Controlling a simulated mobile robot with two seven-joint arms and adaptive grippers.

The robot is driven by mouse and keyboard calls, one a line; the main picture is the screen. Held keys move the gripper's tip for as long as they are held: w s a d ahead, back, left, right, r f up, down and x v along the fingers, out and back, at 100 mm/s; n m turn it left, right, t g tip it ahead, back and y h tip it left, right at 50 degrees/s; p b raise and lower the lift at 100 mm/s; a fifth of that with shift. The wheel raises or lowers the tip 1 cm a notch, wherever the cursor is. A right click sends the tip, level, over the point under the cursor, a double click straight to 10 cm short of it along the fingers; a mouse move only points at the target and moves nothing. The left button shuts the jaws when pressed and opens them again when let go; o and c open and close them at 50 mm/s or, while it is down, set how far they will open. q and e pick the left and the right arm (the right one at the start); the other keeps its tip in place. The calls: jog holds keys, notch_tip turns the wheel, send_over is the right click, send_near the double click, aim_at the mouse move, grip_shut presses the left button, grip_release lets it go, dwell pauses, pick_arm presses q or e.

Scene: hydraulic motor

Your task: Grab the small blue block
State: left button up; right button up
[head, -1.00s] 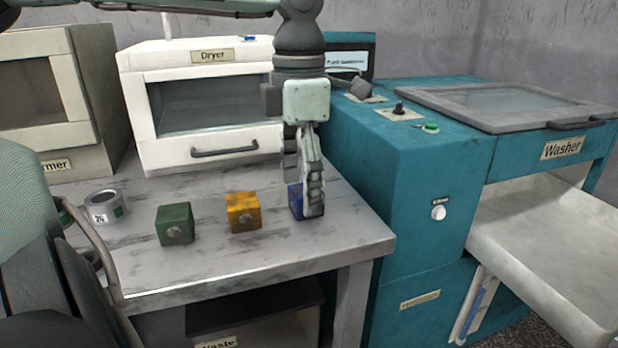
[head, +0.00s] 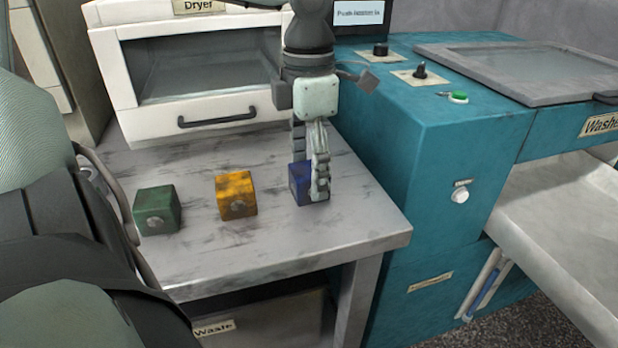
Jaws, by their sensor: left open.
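The small blue block (head: 299,184) sits on the grey table (head: 270,250), right of the other two blocks. My left gripper (head: 309,182) points down at it from above and is open. One finger is in front of the block's right part and hides some of it. The other finger reaches down behind the block's top, and its tip is hidden. I cannot tell whether the fingers touch the block. My right gripper is not in view.
A yellow block (head: 236,195) and a green block (head: 157,210) stand to the left on the table. The white dryer (head: 205,110) is behind. The teal washer (head: 430,150) rises close on the right. A waste box (head: 260,325) is below.

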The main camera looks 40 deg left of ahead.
pick_arm(q)
jog(key=shift+f, duration=0.8)
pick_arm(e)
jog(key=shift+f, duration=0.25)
pick_arm(q)
jog(key=shift+c, duration=0.6)
jog(key=shift+c, duration=1.4)
jog(key=shift+w, duration=0.1)
jog(key=c, duration=1.3)
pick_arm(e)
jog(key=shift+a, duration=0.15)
pick_arm(q)
jog(key=shift+o, duration=0.2)
jog(key=shift+r, duration=0.2)
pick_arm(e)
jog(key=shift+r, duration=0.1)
